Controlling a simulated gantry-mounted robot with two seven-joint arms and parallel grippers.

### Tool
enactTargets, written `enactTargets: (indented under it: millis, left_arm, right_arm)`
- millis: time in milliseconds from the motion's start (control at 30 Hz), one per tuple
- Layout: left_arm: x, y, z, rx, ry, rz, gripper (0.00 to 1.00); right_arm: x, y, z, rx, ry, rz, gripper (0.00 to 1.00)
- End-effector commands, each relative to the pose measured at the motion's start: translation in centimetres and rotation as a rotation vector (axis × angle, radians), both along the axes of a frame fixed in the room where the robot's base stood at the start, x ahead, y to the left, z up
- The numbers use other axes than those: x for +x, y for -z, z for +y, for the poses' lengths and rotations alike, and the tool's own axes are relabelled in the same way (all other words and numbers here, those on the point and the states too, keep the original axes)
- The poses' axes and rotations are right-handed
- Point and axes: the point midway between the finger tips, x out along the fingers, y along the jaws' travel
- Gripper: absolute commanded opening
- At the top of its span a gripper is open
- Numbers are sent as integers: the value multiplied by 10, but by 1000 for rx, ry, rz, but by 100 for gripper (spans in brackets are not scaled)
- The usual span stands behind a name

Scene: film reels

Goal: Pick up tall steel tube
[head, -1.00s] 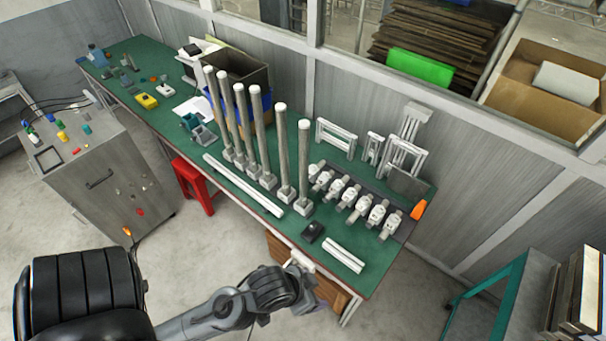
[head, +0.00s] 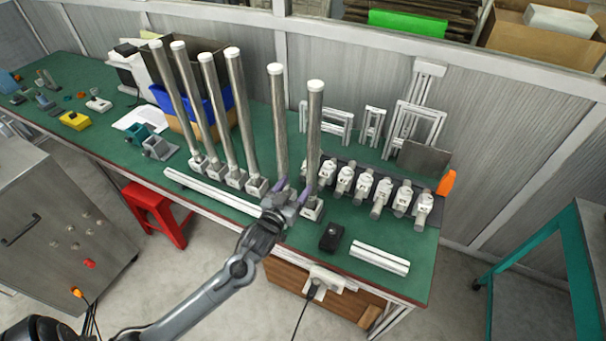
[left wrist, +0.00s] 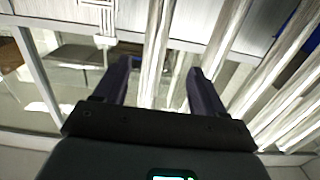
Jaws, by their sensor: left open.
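Several tall steel tubes with pale caps stand upright in square feet on the green bench. The rightmost tube (head: 313,130) stands a little apart, beside another tube (head: 279,115). My left gripper (head: 293,190) is open and empty, with its purple fingers low in front of these two tubes, near their feet. In the left wrist view my left gripper (left wrist: 160,85) shows its fingers spread, with a tube (left wrist: 157,50) in line with the gap. I cannot tell how far it lies beyond the fingertips. My right gripper is not in view.
A white rail (head: 215,193) lies left of my gripper. A row of white fittings (head: 364,188) stands to the right, with a black box (head: 331,237) and a short white profile (head: 380,257) in front. A red stool (head: 155,207) stands below the bench edge.

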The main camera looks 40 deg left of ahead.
Motion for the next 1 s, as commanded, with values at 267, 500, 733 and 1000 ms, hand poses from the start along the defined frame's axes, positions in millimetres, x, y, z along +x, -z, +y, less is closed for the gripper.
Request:
enactTargets:
  millis: [267, 500, 733, 1000]
  left_arm:
    - [23, 1, 4, 7, 2, -33, 71]
    - [54, 0, 12, 5, 2, -33, 71]
    - [66, 0, 16, 5, 2, -32, 71]
    - [96, 1, 23, 6, 3, -33, 71]
  right_arm:
    - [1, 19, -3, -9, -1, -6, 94]
    - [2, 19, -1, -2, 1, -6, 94]
    - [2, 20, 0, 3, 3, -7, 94]
    - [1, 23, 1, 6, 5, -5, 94]
